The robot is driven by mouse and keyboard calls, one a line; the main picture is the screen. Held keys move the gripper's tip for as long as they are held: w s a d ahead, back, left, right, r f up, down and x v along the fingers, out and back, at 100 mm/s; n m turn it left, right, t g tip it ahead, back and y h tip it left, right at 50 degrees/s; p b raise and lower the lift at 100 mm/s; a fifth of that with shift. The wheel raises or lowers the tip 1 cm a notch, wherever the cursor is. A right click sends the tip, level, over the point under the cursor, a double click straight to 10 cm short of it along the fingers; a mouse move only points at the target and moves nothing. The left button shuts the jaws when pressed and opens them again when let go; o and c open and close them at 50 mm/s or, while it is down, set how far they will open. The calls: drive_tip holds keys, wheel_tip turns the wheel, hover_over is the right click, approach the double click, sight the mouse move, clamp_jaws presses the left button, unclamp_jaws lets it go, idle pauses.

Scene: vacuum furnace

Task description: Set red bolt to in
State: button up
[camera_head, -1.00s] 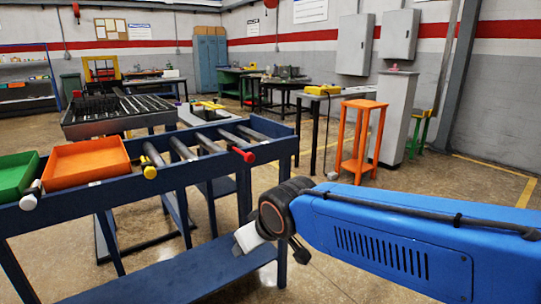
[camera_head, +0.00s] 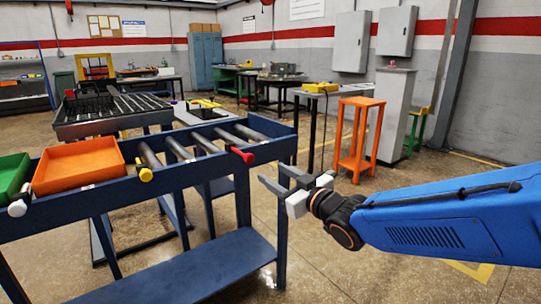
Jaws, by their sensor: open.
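The red bolt (camera_head: 242,155) is on the front rail of the blue roller table (camera_head: 195,173), near its right end. Its red head sticks out from the rail toward me. My gripper (camera_head: 270,177) is open and empty, to the right of the red bolt and a little lower in the picture. Its grey fingers point left toward the table's right end, with a gap between them and the bolt. My blue arm comes in from the right. How deep the bolt sits in the rail cannot be told.
A yellow bolt (camera_head: 145,174) and a white bolt (camera_head: 18,208) sit on the same rail to the left. An orange tray (camera_head: 78,167) and a green tray (camera_head: 10,178) rest on the table. An orange stool (camera_head: 358,135) stands behind my arm. Floor right of the table is open.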

sight(243, 155)
drive_tip(key=x, duration=1.7)
drive_tip(key=shift+w, duration=0.2)
